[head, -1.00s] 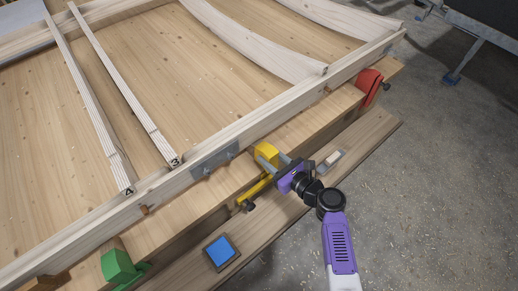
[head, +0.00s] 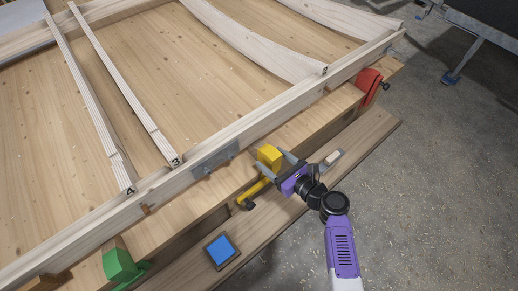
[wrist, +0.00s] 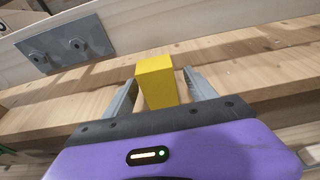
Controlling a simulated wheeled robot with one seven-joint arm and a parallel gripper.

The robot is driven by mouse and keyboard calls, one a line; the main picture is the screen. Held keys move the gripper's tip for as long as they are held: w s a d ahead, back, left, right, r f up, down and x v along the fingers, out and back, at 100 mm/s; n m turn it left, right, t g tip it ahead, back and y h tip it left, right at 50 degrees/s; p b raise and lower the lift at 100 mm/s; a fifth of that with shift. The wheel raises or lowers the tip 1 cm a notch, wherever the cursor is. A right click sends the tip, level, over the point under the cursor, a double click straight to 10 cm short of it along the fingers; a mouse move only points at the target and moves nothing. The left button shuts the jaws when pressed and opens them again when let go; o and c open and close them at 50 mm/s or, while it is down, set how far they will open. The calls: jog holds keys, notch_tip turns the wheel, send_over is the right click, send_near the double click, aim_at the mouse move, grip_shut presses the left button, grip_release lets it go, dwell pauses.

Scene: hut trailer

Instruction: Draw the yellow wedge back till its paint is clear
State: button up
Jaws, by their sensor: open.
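The yellow wedge (head: 269,155) is a block on the edge of the bench, close to the long pale rail. In the wrist view the yellow wedge (wrist: 156,82) stands between the two grey fingers of my gripper (wrist: 160,78). The fingers are open, with a gap visible on the right side; contact on the left is hard to tell. In the head view my gripper (head: 277,163) reaches the wedge from the lower right. A yellow bar with a dark knob (head: 249,203) shows below it. The wedge's underside and any paint mark are hidden.
A grey bolted plate (head: 215,158) is on the rail (head: 180,180) beside the wedge. A green clamp-like piece (head: 120,267) and a red one (head: 369,88) sit along the same edge. A blue pad (head: 221,250) lies on the lower plank. The floor at right is open.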

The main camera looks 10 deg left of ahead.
jog(key=shift+r+p+v, duration=0.2)
jog(key=shift+p+v, duration=0.65)
jog(key=shift+v, duration=0.4)
jog(key=shift+r+p+v, duration=0.2)
jog(key=shift+p+v, duration=0.65)
jog(key=shift+v, duration=0.4)
jog(key=shift+r+p+v, duration=0.2)
jog(key=shift+p+v, duration=0.65)
jog(key=shift+v, duration=0.35)
jog(key=shift+a, duration=0.1)
jog(key=shift+w, duration=0.1)
